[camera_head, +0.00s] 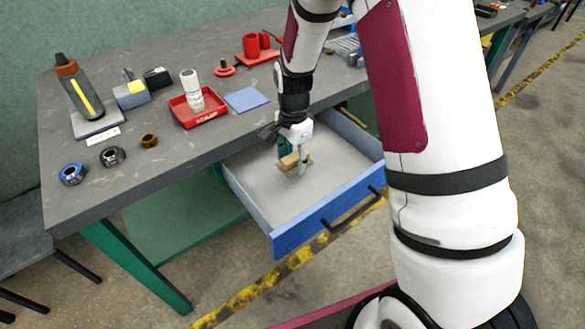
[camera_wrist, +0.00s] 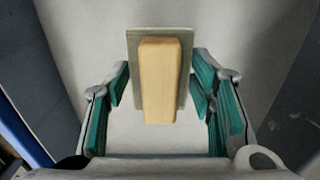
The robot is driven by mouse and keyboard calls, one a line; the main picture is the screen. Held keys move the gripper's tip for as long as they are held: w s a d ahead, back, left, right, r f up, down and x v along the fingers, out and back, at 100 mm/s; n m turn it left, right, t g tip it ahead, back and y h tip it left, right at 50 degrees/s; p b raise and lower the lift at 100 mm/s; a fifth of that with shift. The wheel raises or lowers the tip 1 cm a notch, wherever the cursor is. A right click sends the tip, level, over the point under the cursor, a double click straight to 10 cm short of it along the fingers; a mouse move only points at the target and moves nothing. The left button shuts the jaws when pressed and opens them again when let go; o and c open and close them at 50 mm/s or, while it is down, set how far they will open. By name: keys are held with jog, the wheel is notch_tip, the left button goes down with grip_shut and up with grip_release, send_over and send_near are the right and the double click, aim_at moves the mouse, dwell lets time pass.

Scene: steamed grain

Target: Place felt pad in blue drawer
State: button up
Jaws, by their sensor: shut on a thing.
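The blue drawer (camera_head: 325,221) is pulled open below the table's front edge, and its grey floor is otherwise bare. My gripper (camera_head: 293,166) points down inside the drawer's outline. It is shut on the felt pad, which shows as a tan block (camera_head: 288,161) on a thin grey-green backing. In the wrist view the felt pad (camera_wrist: 160,80) sits between the teal fingers of my gripper (camera_wrist: 160,88). The pale drawer floor lies beneath it. I cannot tell whether the pad touches the floor.
On the grey table (camera_head: 130,175) are a red tray (camera_head: 187,120) with a white bottle, a blue square (camera_head: 246,99), a dark bottle (camera_head: 78,90), tape rolls (camera_head: 112,156) and red parts (camera_head: 251,46). The drawer's side walls flank my gripper.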

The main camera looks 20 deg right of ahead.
aim_at(293, 169)
jog(key=shift+f, duration=2.1)
jog(key=shift+f+b, duration=0.15)
jog(key=shift+b, duration=0.15)
jog(key=o, duration=1.4)
jog(key=shift+o, duration=0.2)
